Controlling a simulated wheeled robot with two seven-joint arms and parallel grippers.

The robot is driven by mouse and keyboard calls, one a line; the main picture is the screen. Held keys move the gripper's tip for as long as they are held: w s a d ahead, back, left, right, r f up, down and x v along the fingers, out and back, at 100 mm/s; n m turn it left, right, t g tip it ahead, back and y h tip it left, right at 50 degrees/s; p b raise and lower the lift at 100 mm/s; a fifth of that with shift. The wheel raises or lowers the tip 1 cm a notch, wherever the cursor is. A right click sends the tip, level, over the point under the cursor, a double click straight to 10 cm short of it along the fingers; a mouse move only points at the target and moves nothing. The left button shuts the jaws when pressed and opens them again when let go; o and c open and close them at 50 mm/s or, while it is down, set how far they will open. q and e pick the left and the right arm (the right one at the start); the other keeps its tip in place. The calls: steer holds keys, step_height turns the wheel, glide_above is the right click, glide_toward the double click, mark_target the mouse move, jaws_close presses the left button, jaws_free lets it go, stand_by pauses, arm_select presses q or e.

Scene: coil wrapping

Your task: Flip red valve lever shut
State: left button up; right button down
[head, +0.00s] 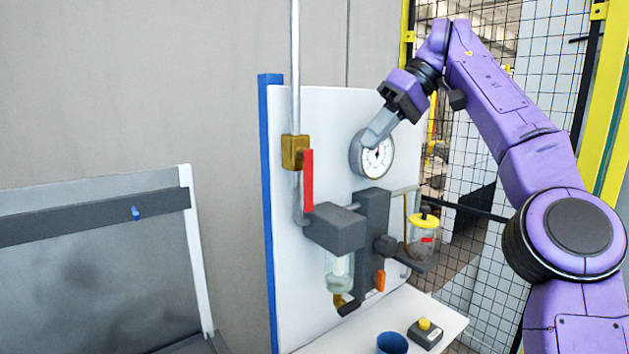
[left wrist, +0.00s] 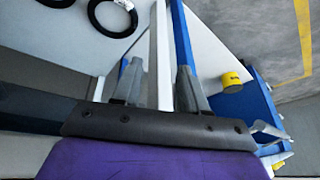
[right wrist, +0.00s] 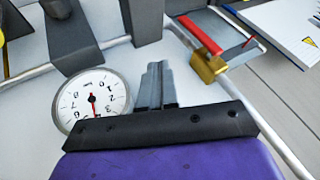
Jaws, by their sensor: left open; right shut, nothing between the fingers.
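The red valve lever (head: 308,181) hangs down from the brass valve body (head: 293,152), roughly in line with the vertical pipe. In the right wrist view the lever (right wrist: 200,35) and the brass body (right wrist: 208,69) are at the upper right, apart from my fingers. My right gripper (head: 370,139) is shut and empty, in front of the pressure gauge (head: 378,159) to the right of the lever. Its closed fingers show in the right wrist view (right wrist: 156,72). My left gripper (left wrist: 160,70) is open and outside the head view; the lever is not in its view.
A dark grey filter block (head: 340,228) sits below the lever on the white panel (head: 340,110). A jar with a yellow lid (head: 424,222) is to the right. A blue cup (head: 391,343) and a button box (head: 425,334) stand on the shelf. Wire fencing is behind.

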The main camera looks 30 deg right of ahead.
mark_target(306, 180)
steer(key=b+x, duration=0.2)
steer(key=x, duration=0.1)
steer(key=b+x, duration=0.2)
steer(key=x, duration=0.1)
steer(key=s+b+x, duration=0.1)
steer(key=b+x, duration=0.2)
steer(key=shift+f, duration=0.55)
steer(key=a, duration=0.3)
steer(key=shift+s+a+b, duration=0.15)
steer(key=shift+b, duration=0.15)
steer(key=shift+a+r, duration=0.1)
steer(key=shift+a, duration=0.45)
arm_select(q)
step_height(306, 180, down, 8)
steer(key=shift+s+r, duration=0.25)
steer(key=shift+s, duration=0.15)
arm_select(e)
steer(key=shift+d, duration=0.1)
